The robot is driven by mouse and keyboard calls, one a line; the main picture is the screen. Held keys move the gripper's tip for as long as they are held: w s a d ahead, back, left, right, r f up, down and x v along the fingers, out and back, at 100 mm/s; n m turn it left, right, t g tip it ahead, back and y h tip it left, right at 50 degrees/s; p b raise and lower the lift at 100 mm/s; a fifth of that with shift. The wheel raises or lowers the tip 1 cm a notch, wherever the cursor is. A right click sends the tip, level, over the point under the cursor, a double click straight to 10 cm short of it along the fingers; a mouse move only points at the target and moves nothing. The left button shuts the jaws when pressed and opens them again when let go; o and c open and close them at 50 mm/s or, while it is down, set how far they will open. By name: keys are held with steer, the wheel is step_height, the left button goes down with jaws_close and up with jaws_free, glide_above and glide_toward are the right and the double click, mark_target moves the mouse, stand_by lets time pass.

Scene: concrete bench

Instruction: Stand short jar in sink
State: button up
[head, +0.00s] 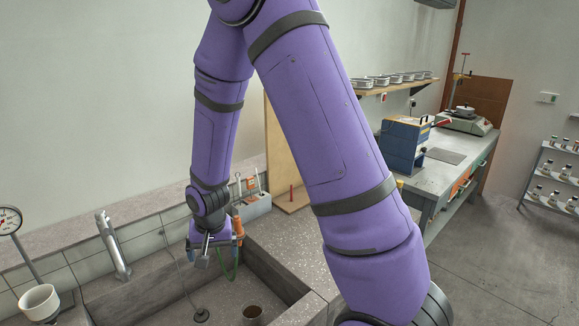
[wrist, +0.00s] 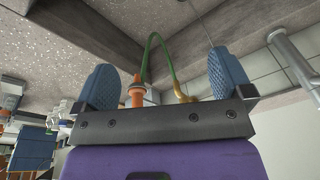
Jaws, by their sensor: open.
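The sink's grey wall (wrist: 130,50) shows beyond the fingers. I do not see the jar in the wrist view.
A tap (head: 112,245) stands at the sink's back left. An orange-handled tool (head: 238,226) and a green hose (wrist: 150,50) are close behind my gripper. A drain (head: 201,314) lies in the sink floor. A white cup (head: 39,301) stands at far left.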

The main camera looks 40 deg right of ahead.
steer(key=s+d+r+n+t, duration=0.1)
steer(key=s+r, duration=0.3)
steer(key=r, duration=0.6)
steer(key=s+d+r+n+t, duration=0.15)
steer(key=s+r, duration=0.25)
steer(key=r, duration=0.6)
steer(key=s+d+r+n, duration=0.1)
steer(key=s+r, duration=0.4)
steer(key=s, duration=0.3)
steer(key=s+d+r+n, duration=0.1)
steer(key=s+r+n, duration=0.1)
steer(key=s+r, duration=0.3)
steer(key=s+t, duration=0.1)
steer(key=s, duration=0.2)
steer(key=shift+r, duration=0.2)
